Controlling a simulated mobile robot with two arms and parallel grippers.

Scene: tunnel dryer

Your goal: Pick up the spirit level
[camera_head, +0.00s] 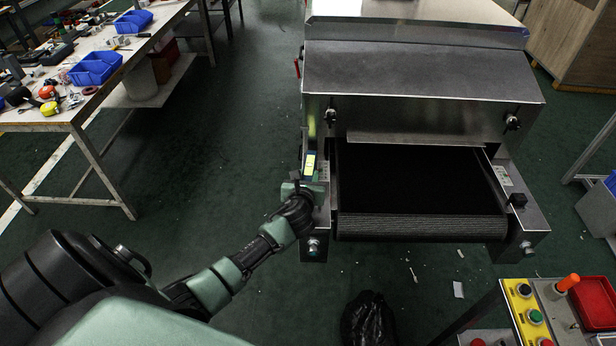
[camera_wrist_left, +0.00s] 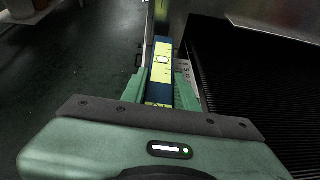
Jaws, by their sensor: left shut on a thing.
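The spirit level (camera_head: 309,165) is a narrow bar with yellow and dark blue faces, at the left side of the tunnel dryer's belt opening. In the left wrist view the spirit level (camera_wrist_left: 161,72) runs away from me between the fingers, with a pale vial window showing. My left gripper (camera_head: 304,184) is shut on its near end; the green fingers (camera_wrist_left: 160,92) lie on both sides of it. I cannot tell whether the level still touches the dryer's side ledge. My right gripper is not in view.
The tunnel dryer (camera_head: 420,80) stands ahead, its black belt (camera_head: 420,185) just right of the level. A workbench (camera_head: 75,110) with blue bins (camera_head: 95,68) and tools is at the left. A control panel (camera_head: 540,310) is at lower right. Open floor lies between bench and dryer.

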